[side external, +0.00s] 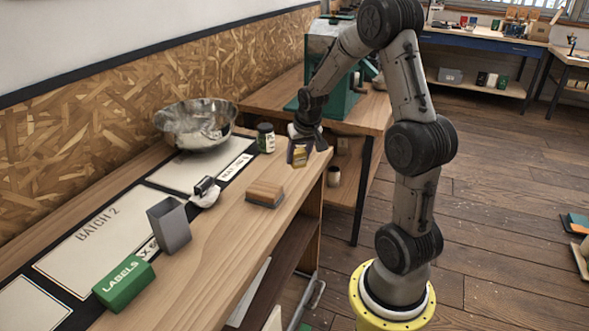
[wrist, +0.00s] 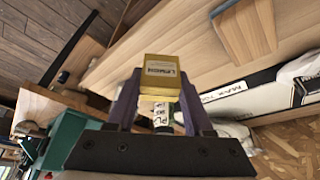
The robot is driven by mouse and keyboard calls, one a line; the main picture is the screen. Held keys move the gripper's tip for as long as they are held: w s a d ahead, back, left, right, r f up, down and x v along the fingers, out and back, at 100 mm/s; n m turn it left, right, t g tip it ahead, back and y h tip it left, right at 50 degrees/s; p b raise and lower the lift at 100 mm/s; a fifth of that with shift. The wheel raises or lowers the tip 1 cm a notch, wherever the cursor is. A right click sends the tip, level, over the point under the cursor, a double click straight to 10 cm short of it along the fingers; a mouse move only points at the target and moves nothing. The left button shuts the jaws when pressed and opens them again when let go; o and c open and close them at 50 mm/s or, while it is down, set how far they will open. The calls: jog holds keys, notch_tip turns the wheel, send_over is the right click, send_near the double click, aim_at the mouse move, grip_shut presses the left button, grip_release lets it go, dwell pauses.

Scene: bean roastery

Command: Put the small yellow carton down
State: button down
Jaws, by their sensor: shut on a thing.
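The small yellow carton (side external: 299,156) is in my gripper (side external: 298,152), held up near the right edge of the wooden workbench (side external: 209,263) in the side view. I cannot tell the exact height of the carton over the bench.
A wood-topped block (side external: 265,193), a dark jar (side external: 265,138) and a metal bowl (side external: 196,125) stand on the bench near the gripper. A grey open container (side external: 169,225) and a green LABELS box (side external: 124,284) are nearer the camera. Bare wood lies along the bench's right side.

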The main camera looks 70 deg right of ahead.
aim_at(295, 179)
jog(key=f, duration=0.1)
jog(key=w+d+f, duration=0.1)
jog(key=w+f, duration=0.1)
jog(key=shift+d, duration=0.3)
jog(key=shift+f, duration=1.55)
jog(key=shift+f, duration=0.15)
jog(key=shift+c, duration=1.4)
grip_release()
